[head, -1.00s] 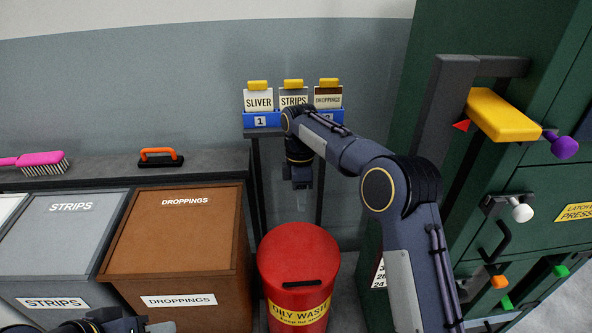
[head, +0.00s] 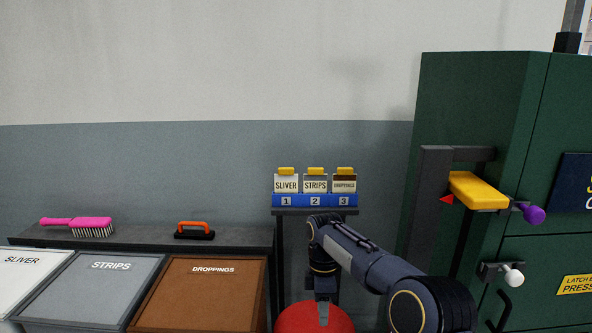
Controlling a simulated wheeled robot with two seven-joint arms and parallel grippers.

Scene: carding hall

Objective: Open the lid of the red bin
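The red bin (head: 290,322) shows only as the far, rounded part of its lid at the bottom edge of the head view. Its body and the dark handle are below the picture, and the visible part of the lid looks down. My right gripper (head: 323,314) points downward in front of the lid in the picture, with its tip overlapping the red. I cannot tell whether it touches the lid or whether its fingers are apart. My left gripper is out of the picture.
A stand with a blue card holder (head: 314,201) is behind my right gripper. Left are the brown droppings bin (head: 205,300), the grey strips bin (head: 92,292), a pink brush (head: 90,226) and an orange-handled tool (head: 193,230). A green cabinet (head: 480,110) stands right.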

